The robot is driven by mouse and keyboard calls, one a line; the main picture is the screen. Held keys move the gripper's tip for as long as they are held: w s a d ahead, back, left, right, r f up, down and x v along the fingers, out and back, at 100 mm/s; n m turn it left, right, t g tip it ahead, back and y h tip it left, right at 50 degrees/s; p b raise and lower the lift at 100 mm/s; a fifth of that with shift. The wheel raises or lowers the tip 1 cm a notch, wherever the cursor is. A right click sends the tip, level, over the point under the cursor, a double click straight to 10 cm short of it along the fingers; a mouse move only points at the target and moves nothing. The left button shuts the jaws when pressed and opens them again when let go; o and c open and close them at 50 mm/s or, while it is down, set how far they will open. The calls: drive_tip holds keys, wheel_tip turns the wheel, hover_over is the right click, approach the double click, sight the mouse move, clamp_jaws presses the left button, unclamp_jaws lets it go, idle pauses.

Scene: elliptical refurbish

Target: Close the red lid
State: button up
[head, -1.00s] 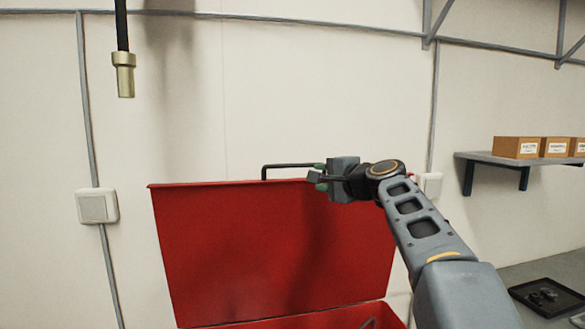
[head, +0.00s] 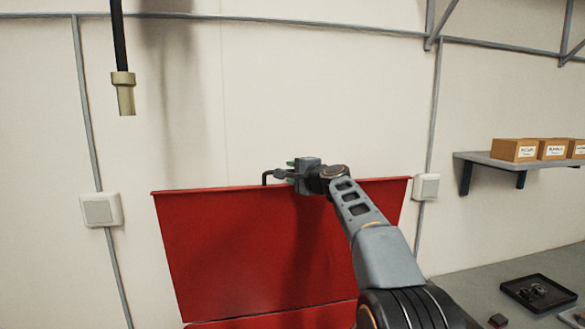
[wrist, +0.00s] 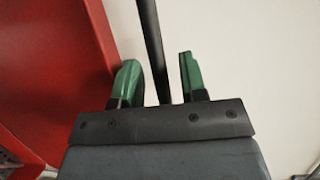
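The red lid (head: 240,250) stands raised, nearly upright, on a red box (head: 285,320) whose top edge shows at the bottom of the head view. The lid also fills the left of the wrist view (wrist: 50,70). A black bar handle (head: 266,178) rises from the lid's top edge. My gripper (head: 288,175) is at this handle. In the wrist view the handle (wrist: 152,45) runs between the two green fingers of my gripper (wrist: 160,82), which are apart with a gap beside the bar. My gripper hides part of the handle in the head view.
A pale wall is behind the lid, with switch boxes (head: 101,209) and conduits. A hose with a brass end (head: 124,95) hangs at the upper left. At right are a shelf (head: 480,160) with cardboard boxes and a black tray (head: 520,294) on a grey surface.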

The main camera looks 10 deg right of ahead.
drive_tip(key=shift+w+a, duration=0.1)
drive_tip(key=shift+w, duration=0.1)
drive_tip(key=shift+c, duration=0.4)
clamp_jaws()
